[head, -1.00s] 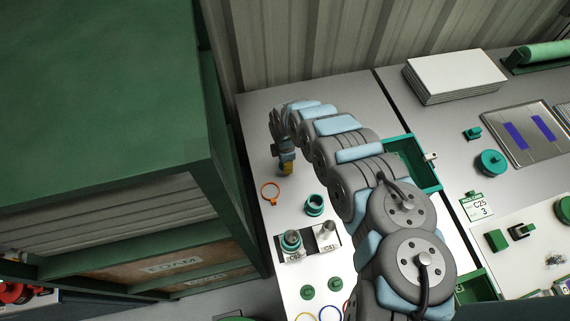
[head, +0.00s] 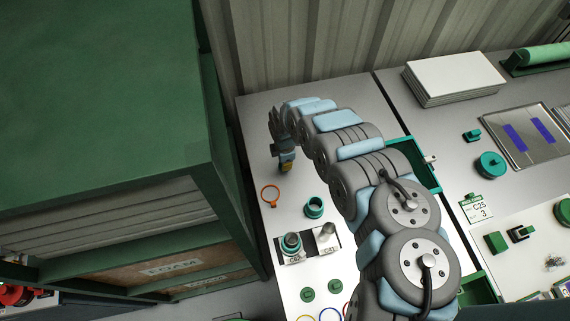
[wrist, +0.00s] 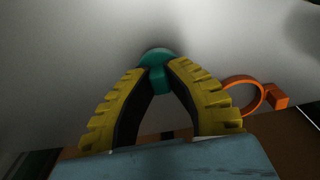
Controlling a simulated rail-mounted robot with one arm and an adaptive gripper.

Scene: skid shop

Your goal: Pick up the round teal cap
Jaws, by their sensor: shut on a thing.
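My gripper (wrist: 159,72) has its two yellow ribbed fingers closed together at the tips in the wrist view. A round teal cap (wrist: 156,55) is pinched between the fingertips, its domed edge showing just beyond them. In the head view my gripper (head: 286,166) points down over the far left part of the grey bench, and the held cap is hidden there. I cannot tell how far the cap is above the bench top. Another round teal piece (head: 490,165) with a knob lies on the right-hand bench.
An orange ring clamp (head: 270,194) lies close by, also in the wrist view (wrist: 243,95). A teal ring (head: 314,207) and a holder with cylinders (head: 308,245) are nearer. A green cabinet (head: 110,100) stands left. A green bin (head: 425,165) is behind my arm.

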